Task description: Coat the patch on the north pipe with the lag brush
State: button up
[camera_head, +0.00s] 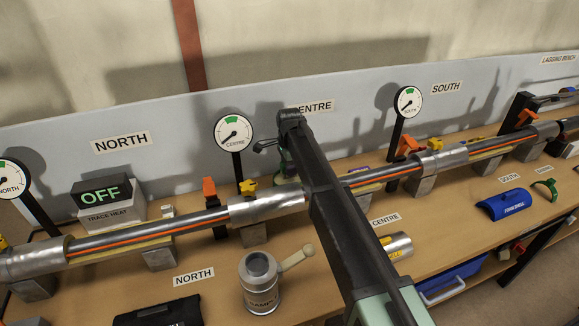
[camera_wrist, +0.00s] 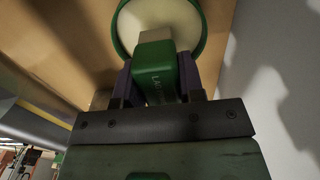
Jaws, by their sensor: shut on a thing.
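The lag brush (camera_wrist: 158,72) has a green handle with partly covered lettering and a pale tip. My gripper (camera_wrist: 156,80) is shut on its handle, one finger on each side. In the wrist view the brush tip lies over the cream inside of a round green-rimmed pot (camera_wrist: 196,42); I cannot tell if it touches. In the head view my arm hides most of the gripper, and only a bit of green shows beside it. The north pipe (camera_head: 150,232) runs along the left of the bench with an orange line on it. I cannot make out the patch.
A trace heat box (camera_head: 108,200) reading OFF stands behind the north pipe. A grey can (camera_head: 262,285) with a pale handle and a black shell (camera_head: 158,314) are in front. Gauges (camera_head: 234,132) on posts and orange valve levers (camera_head: 209,187) stick up along the pipe line.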

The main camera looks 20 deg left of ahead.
jog(key=shift+f+b, duration=1.15)
dwell(0.6)
jog(key=o, duration=0.9)
jog(key=c, duration=0.3)
jog(key=shift+c, duration=0.2)
jog(key=shift+r, duration=0.2)
jog(key=c, duration=0.7)
